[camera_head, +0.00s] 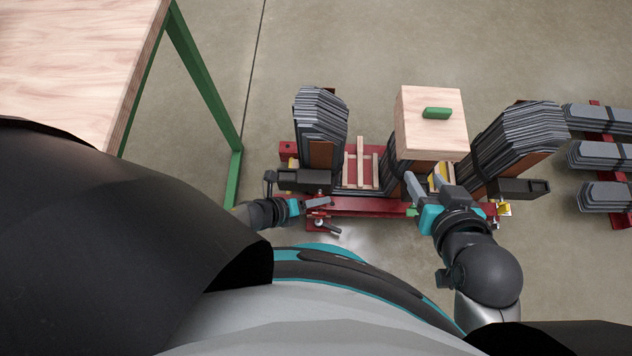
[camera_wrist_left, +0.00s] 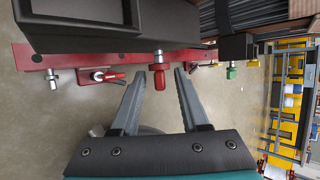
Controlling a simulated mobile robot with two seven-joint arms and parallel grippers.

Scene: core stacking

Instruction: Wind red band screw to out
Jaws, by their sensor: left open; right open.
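My left gripper (camera_head: 326,202) is open. In the left wrist view its two fingers (camera_wrist_left: 159,85) stand on either side of the red knob, with a gap visible on both sides. In the head view the red screw is not clearly made out by the left gripper. My right gripper (camera_head: 412,191) is open in front of the stack fixture, near the wooden block; what lies between its fingers is unclear.
A red base frame (camera_head: 380,206) carries stacks of grey core sheets (camera_head: 320,120). Green (camera_wrist_left: 231,73) and yellow (camera_wrist_left: 253,63) knobs sit farther right. A wooden-topped table (camera_head: 75,50) stands at left.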

